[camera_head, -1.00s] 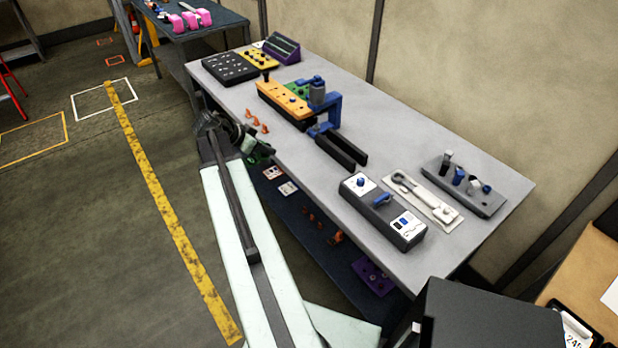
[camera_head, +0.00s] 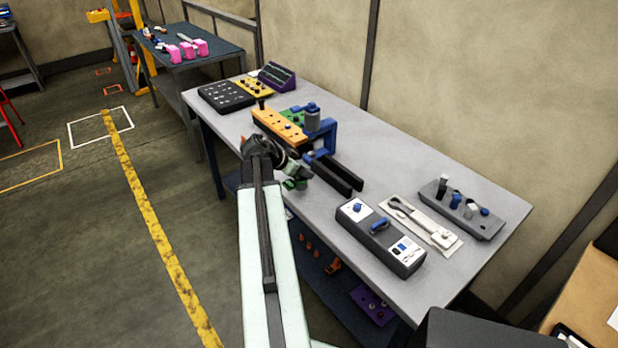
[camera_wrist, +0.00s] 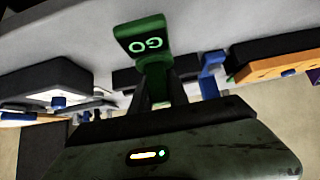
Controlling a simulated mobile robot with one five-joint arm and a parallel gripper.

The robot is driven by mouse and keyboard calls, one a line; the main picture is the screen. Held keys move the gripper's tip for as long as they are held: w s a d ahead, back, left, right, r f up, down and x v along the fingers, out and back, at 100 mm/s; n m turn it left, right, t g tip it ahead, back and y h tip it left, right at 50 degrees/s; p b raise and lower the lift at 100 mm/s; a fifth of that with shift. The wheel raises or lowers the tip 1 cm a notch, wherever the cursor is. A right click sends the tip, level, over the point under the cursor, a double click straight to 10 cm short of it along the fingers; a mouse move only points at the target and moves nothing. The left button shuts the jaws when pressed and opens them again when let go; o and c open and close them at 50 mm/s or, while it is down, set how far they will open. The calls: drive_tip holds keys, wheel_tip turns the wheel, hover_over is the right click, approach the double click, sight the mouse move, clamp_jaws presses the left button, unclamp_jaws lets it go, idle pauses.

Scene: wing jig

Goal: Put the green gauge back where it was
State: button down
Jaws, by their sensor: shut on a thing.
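The green gauge (camera_wrist: 138,42), a green block marked "GO", is between the two dark fingers of my gripper (camera_wrist: 160,90) in the wrist view. My gripper is shut on it. In the head view my gripper (camera_head: 290,170) is at the near long edge of the grey table (camera_head: 410,165), and a small green part of the gauge (camera_head: 296,184) shows by it. A grey holder (camera_head: 490,227) with several upright pieces, some blue, stands at the table's right end. No empty green-marked place can be made out.
A grey box (camera_head: 398,258) and a white tray (camera_head: 450,247) lie to the right. A black tray (camera_head: 226,97) sits at the far left. Bare tabletop lies behind the bars.

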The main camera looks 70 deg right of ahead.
sight(303, 178)
drive_tip(key=f+b, duration=0.2)
drive_tip(key=s+f+b, duration=0.1)
drive_tip(key=shift+d+f+b, duration=0.3)
drive_tip(key=shift+f, duration=0.25)
drive_tip(key=shift+r, duration=0.25)
drive_tip(key=c, duration=1.3)
unclamp_jaws()
drive_tip(key=shift+o, duration=0.2)
drive_tip(key=p+v, duration=0.8)
drive_tip(key=v, duration=0.3)
drive_tip(key=shift+a+r, duration=0.1)
drive_tip(key=shift+r, duration=0.2)
drive_tip(key=shift+w+a+r+p, duration=0.1)
drive_tip(key=shift+w+a+p, duration=0.1)
drive_tip(key=shift+p, duration=0.1)
